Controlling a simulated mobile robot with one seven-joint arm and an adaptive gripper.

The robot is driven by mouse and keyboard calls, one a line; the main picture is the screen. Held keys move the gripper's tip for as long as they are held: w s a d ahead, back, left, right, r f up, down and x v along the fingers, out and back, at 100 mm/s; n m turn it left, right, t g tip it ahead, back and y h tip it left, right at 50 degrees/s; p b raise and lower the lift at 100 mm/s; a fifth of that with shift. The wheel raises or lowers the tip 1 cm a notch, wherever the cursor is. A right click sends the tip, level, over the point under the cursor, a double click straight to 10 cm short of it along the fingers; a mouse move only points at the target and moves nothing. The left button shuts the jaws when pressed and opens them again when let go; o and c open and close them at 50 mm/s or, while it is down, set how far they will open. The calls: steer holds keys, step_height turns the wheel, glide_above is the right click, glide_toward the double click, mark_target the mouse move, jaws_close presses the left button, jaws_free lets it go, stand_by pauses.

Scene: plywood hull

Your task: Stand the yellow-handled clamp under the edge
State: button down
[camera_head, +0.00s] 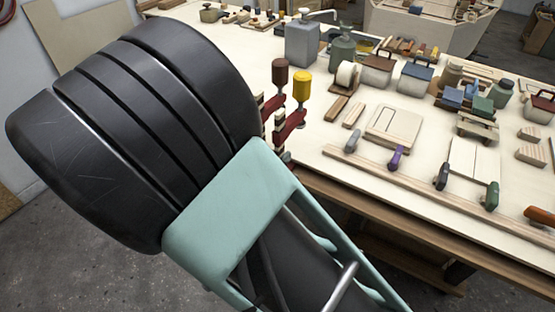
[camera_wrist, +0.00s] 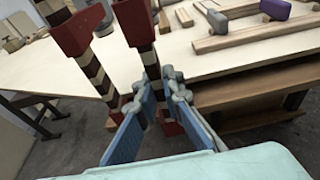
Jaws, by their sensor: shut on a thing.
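The yellow-handled clamp (camera_head: 301,86) stands upright at the table's near left edge in the head view, yellow handle up, with a red arm below. My arm hides its lower part. In the wrist view my gripper (camera_wrist: 157,88) is shut around the striped bar of a red-headed clamp (camera_wrist: 132,22), which appears to be the yellow-handled one; its handle is out of that view. A dark-red piece shows low between the fingers. A brown-handled clamp (camera_head: 280,74) stands close beside it at left; a second striped bar (camera_wrist: 95,72) shows in the wrist view. My gripper is hidden in the head view.
The pale workbench (camera_head: 335,135) carries a grey can (camera_head: 301,44), tape roll, wood blocks and several small tools. A long wooden strip (camera_head: 400,180) lies along its near edge, with a purple-handled tool (camera_head: 396,157) on it. Shelves show below the bench edge (camera_wrist: 250,98).

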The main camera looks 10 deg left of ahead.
steer(key=shift+r+x, duration=0.25)
steer(key=shift+x, duration=0.7)
steer(key=shift+r+x, duration=0.2)
steer(key=shift+x, duration=0.75)
steer(key=shift+w+r, duration=0.1)
steer(key=c, duration=2)
jaws_free()
